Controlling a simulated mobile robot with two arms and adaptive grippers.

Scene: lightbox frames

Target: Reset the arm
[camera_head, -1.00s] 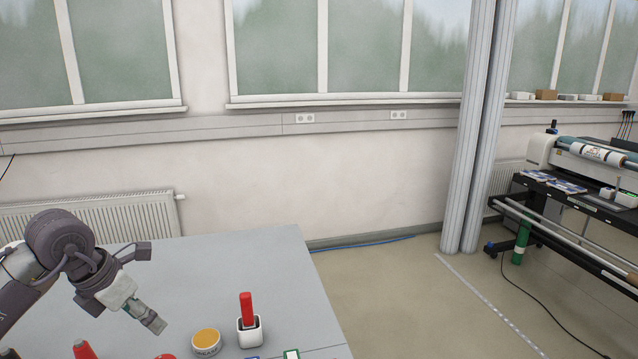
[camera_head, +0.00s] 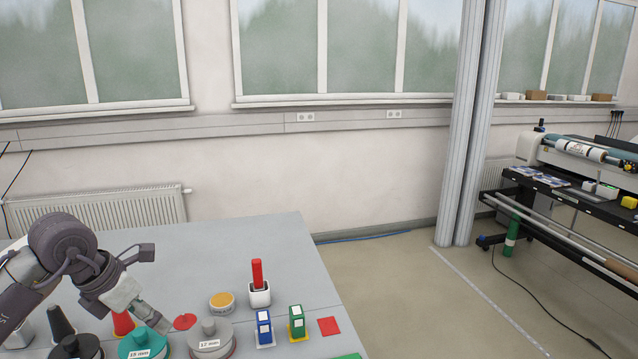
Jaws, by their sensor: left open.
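My left gripper (camera_head: 155,320) reaches in from the left on its dark arm, above the grey table (camera_head: 215,245). Its fingertips point down and to the right, near a flat red disc (camera_head: 185,321) and a green disc-shaped piece labelled 15 mm (camera_head: 143,342). I cannot tell from this angle whether it touches either of them. Nothing shows held in it. My right gripper is not in view.
On the table stand a grey 12 mm piece (camera_head: 211,340), a red cone (camera_head: 124,323), a yellow-topped tin (camera_head: 222,302), a red-handled holder (camera_head: 259,288), a blue block (camera_head: 264,327) and a green block (camera_head: 297,322). A printer (camera_head: 590,165) stands far right.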

